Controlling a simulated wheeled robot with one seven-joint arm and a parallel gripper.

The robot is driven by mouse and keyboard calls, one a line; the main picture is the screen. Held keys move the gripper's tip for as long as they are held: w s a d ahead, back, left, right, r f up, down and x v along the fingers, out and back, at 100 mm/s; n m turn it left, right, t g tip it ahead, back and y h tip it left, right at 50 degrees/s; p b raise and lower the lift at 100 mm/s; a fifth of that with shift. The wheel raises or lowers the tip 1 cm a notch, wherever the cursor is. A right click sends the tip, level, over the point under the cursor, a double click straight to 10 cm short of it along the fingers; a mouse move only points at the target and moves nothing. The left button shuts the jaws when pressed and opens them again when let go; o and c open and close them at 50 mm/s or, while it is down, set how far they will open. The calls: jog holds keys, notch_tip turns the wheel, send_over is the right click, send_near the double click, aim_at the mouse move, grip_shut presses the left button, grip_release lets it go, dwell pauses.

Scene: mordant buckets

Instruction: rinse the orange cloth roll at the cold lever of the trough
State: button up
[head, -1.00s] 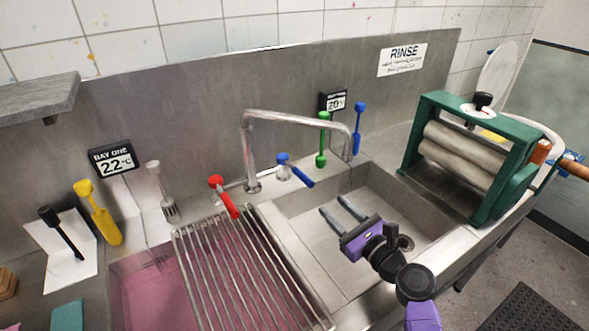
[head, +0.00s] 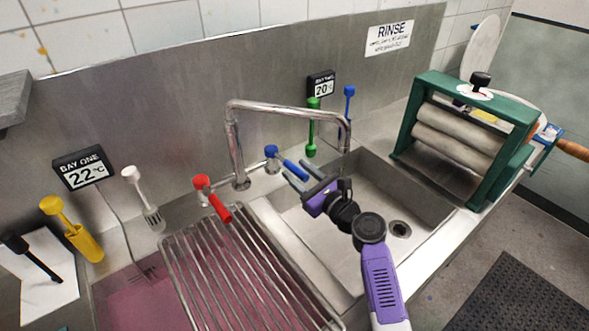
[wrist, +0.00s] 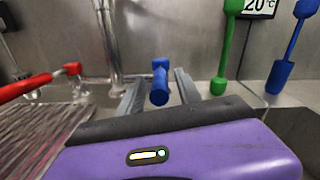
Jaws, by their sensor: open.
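The cold lever (head: 271,151) is blue, on the ledge behind the trough's right basin (head: 430,205), beside the base of the steel tap (head: 236,150). My gripper (head: 287,170) is open, with its two fingers pointing at the lever. In the wrist view the blue lever handle (wrist: 159,87) shows between the finger tips, with gaps on both sides; I cannot tell how deep it sits between them. The red lever (head: 213,199) is left of the tap. No orange cloth roll can be made out. No water shows at the spout.
A steel rack (head: 215,270) lies over the pink left bay. Green (head: 311,130) and blue (head: 348,105) brushlike tools stand behind the right basin. A green-framed roller wringer (head: 402,130) stands right. Yellow (head: 75,232) and white (head: 143,197) tools are left.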

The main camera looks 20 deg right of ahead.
jog(key=shift+x, duration=0.8)
grip_shut()
dwell(0.9)
